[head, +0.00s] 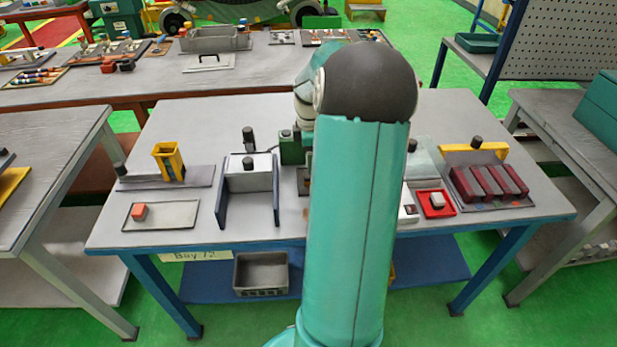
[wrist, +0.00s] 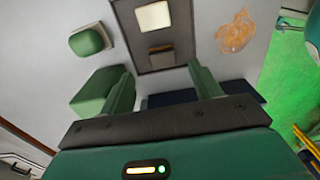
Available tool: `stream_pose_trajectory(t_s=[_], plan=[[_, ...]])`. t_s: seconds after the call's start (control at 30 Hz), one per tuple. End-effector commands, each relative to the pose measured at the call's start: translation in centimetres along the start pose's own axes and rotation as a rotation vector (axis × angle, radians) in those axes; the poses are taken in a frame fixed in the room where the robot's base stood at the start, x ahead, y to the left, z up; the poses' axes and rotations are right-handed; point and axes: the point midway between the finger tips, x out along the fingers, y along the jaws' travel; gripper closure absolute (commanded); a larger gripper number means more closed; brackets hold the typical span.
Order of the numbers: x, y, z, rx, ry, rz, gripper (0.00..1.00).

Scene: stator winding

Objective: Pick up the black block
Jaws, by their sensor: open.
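My gripper (wrist: 162,80) shows in the wrist view with its two green fingers apart and nothing seen held between them. In the head view my own arm hides it. A dark, navy-looking piece (wrist: 174,97) lies below and between the fingers and runs on behind the right one; I cannot tell if it is the black block. Which is the black block is unclear.
The wrist view shows a dark plate with a pale square (wrist: 153,17) and a green block (wrist: 100,90) beside the left finger. On the table (head: 200,112) stand a yellow holder (head: 168,161), a red tray (head: 427,212) and dark red blocks (head: 487,181). The table's back left is bare.

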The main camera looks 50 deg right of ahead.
Motion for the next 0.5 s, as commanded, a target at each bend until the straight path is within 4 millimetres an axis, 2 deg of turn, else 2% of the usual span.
stream_pose_trajectory(t_s=[0.17,0.4,0.5], plan=[[1.5,-0.2,0.0,0.001,0.001,-0.003,0.36],[5.0,-0.4,0.0,0.001,0.001,-0.002,0.36],[5.6,-0.4,0.0,0.001,0.000,-0.001,0.36]])
